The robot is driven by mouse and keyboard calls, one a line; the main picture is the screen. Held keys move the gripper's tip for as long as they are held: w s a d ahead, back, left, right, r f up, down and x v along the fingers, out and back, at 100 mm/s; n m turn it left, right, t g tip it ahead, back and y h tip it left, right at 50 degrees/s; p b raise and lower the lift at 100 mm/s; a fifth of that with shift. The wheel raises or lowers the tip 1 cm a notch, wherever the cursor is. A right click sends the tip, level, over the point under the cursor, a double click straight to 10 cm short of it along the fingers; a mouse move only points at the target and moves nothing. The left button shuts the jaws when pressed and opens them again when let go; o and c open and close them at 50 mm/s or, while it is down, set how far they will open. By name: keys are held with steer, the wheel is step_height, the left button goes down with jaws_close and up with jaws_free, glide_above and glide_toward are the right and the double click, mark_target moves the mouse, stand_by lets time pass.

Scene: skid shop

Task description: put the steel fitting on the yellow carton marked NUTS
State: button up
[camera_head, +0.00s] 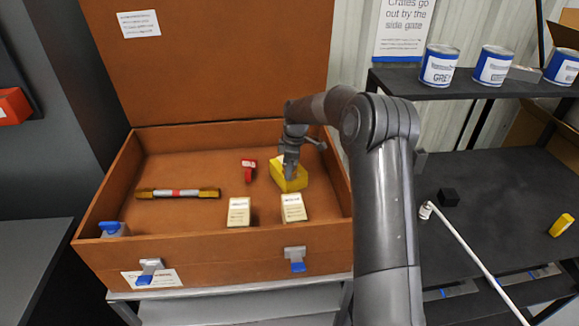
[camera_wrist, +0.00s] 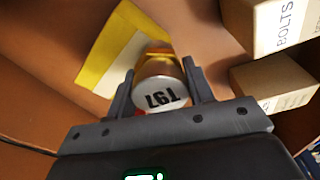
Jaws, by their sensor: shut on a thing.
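My gripper (camera_head: 290,172) is in the open brown case, at the yellow carton (camera_head: 291,181). In the wrist view my gripper (camera_wrist: 158,84) is shut on a short round metal piece, the steel fitting (camera_wrist: 160,92), with a pale end face bearing dark characters. The yellow carton, with a pale panel, lies just beyond it in the wrist view (camera_wrist: 97,60). I cannot read NUTS on it, and cannot tell whether the fitting touches it. In the head view the fitting is hidden or too small to make out.
The brown case (camera_head: 225,245) also holds two cream cartons (camera_head: 239,212) (camera_head: 293,208), a red item (camera_head: 249,171), a brass-ended rod (camera_head: 178,193) and a blue-topped item (camera_head: 112,229). In the wrist view, cream cartons (camera_wrist: 268,84) stand at right, one marked BOLTS.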

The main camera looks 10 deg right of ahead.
steer(key=o, duration=1.1)
steer(key=shift+f, duration=0.1)
steer(key=r, duration=0.4)
steer(key=d+r, duration=0.1)
steer(key=r, duration=0.7)
steer(key=shift+s+d, duration=0.1)
steer(key=shift+d, duration=0.1)
steer(key=s+r+m+t+h, duration=0.1)
steer(key=s+r+m, duration=0.3)
steer(key=s+r, duration=0.5)
steer(key=s+r+m+t+h, duration=0.15)
steer(key=s+r+m, duration=0.3)
steer(key=s, duration=0.85)
steer(key=s+d+f+m+t, duration=0.1)
steer(key=s+m, duration=0.1)
steer(key=s, duration=0.5)
steer(key=s+d+f+m+t, duration=0.1)
steer(key=s+m, duration=0.2)
steer(key=s, duration=0.4)
steer(key=s+d+f+m+t+y, duration=0.1)
steer(key=s+d+f+m, duration=0.1)
steer(key=s, duration=0.5)
steer(key=shift+s+f, duration=0.1)
steer(key=shift+s, duration=0.3)
